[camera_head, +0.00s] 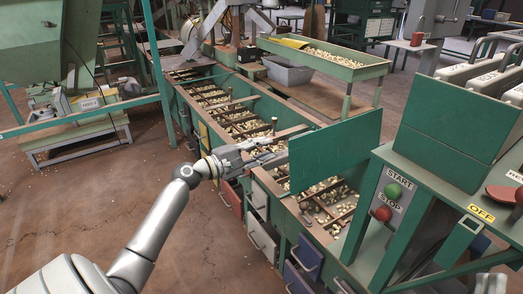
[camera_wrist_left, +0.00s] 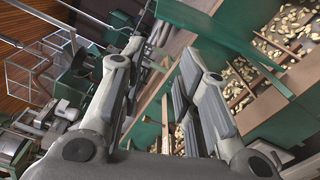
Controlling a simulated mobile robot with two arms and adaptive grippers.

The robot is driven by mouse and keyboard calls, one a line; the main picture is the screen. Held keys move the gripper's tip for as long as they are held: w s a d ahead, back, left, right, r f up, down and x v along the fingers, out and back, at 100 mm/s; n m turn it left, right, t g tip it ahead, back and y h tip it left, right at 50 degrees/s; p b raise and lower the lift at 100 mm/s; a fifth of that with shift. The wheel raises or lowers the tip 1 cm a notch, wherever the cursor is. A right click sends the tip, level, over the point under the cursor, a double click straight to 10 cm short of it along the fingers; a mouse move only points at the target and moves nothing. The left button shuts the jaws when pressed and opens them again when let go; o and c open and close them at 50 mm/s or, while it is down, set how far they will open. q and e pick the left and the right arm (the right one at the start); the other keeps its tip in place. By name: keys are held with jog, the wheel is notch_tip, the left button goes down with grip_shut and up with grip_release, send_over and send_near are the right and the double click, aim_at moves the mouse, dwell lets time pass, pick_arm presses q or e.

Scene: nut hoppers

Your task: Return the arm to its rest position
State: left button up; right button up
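My left arm comes in from the lower left in the head view. Its left gripper (camera_head: 281,153) is over the near side of the long green sorting bench (camera_head: 262,177), beside an upright green panel (camera_head: 335,150). In the left wrist view the two fingers of the left gripper (camera_wrist_left: 164,62) stand apart, and I see nothing held between them. Whether the fingers touch the bench or the panel is not clear. I cannot make out my right gripper; a grey part at the lower right edge of the head view is too cut off to identify.
The bench has wooden-divided compartments with nuts (camera_head: 335,192) and drawers (camera_head: 262,243) along its side. A control stand with a green START button (camera_head: 393,191) and a red STOP button (camera_head: 383,214) is at the right. Brown floor (camera_head: 60,215) is open at the left.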

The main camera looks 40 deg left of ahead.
pick_arm(q)
jog(key=shift+f, duration=0.1)
dwell(0.5)
